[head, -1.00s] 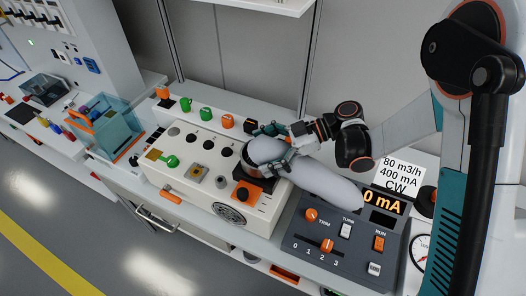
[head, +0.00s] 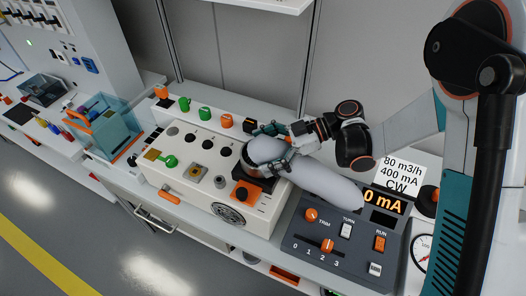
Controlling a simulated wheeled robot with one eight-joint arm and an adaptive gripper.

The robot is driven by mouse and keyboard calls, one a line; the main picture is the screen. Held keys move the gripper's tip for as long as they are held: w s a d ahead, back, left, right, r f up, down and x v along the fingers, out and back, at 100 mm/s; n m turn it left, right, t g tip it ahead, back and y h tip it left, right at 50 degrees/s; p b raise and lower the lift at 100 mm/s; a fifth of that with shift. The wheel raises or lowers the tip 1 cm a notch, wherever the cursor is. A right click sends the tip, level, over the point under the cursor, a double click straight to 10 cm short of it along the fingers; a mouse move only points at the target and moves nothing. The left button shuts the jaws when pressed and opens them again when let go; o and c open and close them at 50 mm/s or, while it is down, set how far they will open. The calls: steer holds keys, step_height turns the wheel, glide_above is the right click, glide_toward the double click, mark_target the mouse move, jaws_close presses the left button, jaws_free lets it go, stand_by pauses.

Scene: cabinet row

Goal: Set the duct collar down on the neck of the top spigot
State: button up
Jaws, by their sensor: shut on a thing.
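A fat grey flexible duct (head: 325,184) runs from my gripper down to the right, across the white unit's corner towards the control panel. My gripper (head: 269,145) is shut on the duct's rounded upper-left end, with its teal fingers on either side. This end sits over a dark square base at the right of the white unit (head: 180,152). A copper-brown round rim (head: 246,161) shows at the left of the duct end; I cannot tell whether it is the collar or the spigot. The neck is hidden, so seating or contact is unclear.
The dark control panel (head: 330,262) with a lit "0 mA" display stands at right. A sign and gauge (head: 421,250) are beside it. Orange and green mugs (head: 205,114) line the ledge behind the white unit. A teal box (head: 105,128) stands left. The floor in front is clear.

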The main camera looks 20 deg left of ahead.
stand_by(0.4)
steer(key=o, duration=0.8)
steer(key=shift+d, duration=0.1)
steer(key=w+d+r+m+t+h, duration=0.1)
steer(key=w+d+r+m+t, duration=0.1)
steer(key=d+r+m, duration=0.4)
steer(key=w+d+r+m+t+h, duration=0.15)
steer(key=d+r, duration=0.25)
steer(key=d, duration=0.4)
steer(key=s+d+r+m+t+h, duration=0.1)
steer(key=s+d+m+t+h, duration=0.2)
steer(key=d, duration=0.4)
steer(key=s+d+r+m+t+h, duration=0.1)
steer(key=s+d+m+t+h, duration=0.2)
steer(key=d+m, duration=0.5)
steer(key=s+d+r+m+t+h, duration=0.1)
steer(key=s+d+m+t+h, duration=0.2)
steer(key=d, duration=0.5)
steer(key=shift+s+r+m+t, duration=0.15)
steer(key=shift+s+m+t, duration=0.5)
steer(key=shift+s+m, duration=0.8)
